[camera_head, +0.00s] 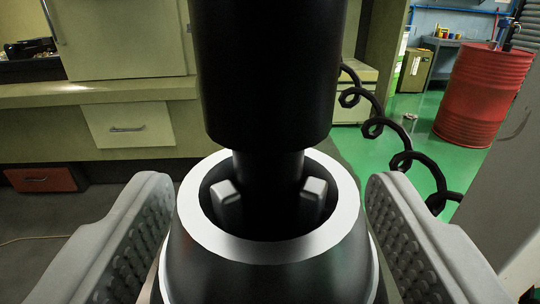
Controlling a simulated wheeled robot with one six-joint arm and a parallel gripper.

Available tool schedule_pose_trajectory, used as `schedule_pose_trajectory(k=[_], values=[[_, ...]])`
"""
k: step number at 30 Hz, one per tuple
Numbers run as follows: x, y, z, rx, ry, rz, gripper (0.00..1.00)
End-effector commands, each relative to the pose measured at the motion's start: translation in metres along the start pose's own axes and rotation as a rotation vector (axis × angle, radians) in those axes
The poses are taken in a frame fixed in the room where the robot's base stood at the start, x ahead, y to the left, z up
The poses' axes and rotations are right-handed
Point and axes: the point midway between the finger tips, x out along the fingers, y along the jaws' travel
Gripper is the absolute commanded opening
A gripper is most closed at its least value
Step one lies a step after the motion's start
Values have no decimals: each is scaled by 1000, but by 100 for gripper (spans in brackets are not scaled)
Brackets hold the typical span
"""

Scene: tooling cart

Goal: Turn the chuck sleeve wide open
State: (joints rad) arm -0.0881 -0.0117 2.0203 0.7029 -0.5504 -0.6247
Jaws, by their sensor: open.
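The chuck sleeve (270,280) is a black tapered collar with a broad pale ring around its top opening, at the bottom centre. Two small grey chuck jaws (228,200) stand apart inside the opening, to the left and right of a dark shaft. A thick black cylinder (268,75) fills the upper centre and narrows down into the opening. My gripper (268,250) is open, with one grey ribbed finger on each side of the sleeve. The sleeve lies between the fingers; gaps show at their upper parts, and contact lower down cannot be told. The sleeve's lower part is cut off.
A coiled black cable (372,128) hangs right of the cylinder. Behind are a green-beige bench with drawers (128,127), a red toolbox (47,179), a red barrel (485,95) and open green floor (430,175). A grey surface stands at the right edge.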

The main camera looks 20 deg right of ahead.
Motion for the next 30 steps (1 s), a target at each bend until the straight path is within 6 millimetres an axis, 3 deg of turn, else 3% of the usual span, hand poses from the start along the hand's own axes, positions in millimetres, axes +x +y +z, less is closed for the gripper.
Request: schedule_pose_trajectory(k=[12, 19, 30], values=[[7, 0, 0, -1, 0, 0, 66], [7, 0, 0, -1, 0, 0, 22], [6, 0, 0, -2, 0, -24, 22]])
